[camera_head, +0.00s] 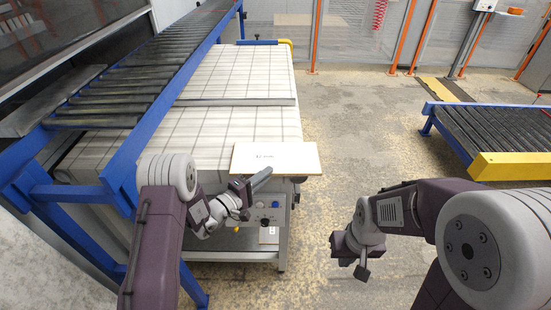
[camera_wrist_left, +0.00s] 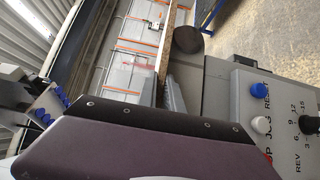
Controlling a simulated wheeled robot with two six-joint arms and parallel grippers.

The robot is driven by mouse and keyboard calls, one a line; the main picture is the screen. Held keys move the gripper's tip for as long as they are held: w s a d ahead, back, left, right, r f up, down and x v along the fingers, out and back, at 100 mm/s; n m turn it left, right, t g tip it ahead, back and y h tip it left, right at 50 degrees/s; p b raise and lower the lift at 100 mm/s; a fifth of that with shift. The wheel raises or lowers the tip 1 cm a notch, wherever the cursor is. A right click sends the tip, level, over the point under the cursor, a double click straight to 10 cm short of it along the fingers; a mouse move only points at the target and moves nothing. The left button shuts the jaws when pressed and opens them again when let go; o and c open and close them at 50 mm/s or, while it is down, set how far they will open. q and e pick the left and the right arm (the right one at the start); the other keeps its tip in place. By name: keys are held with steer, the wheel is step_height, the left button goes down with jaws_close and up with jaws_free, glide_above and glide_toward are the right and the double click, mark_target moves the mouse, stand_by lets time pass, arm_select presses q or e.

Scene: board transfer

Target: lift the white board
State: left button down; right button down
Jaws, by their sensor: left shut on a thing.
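The white board (camera_head: 290,155) is a thin flat panel with a brown edge and small dark print. In the head view it lies at the front right corner of the pale grid-lined table (camera_head: 225,125) and juts past its right side. My left gripper (camera_head: 261,180) is shut on the board's front edge. In the left wrist view a narrow brown strip (camera_wrist_left: 168,45), apparently the board's edge, runs up from the grey finger. My right gripper (camera_head: 348,259) is open and empty, over the floor right of the table, apart from the board.
A blue-framed roller conveyor (camera_head: 150,75) runs along the table's left side. A grey bar (camera_head: 235,102) crosses the table top. A control panel with knobs and buttons (camera_wrist_left: 258,125) is below the table's front edge. Another roller conveyor (camera_head: 500,130) stands at the right; floor between is clear.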

stand_by(0.8)
arm_select(q)
step_height(320, 180, up, 4)
steer(key=shift+w+r, duration=0.1)
steer(key=s+d+r, duration=0.7)
steer(key=s, duration=0.2)
step_height(320, 180, up, 6)
steer(key=p, duration=0.3)
steer(key=shift+s+d, duration=0.1)
steer(key=shift+s, duration=0.05)
steer(key=shift+f, duration=0.1)
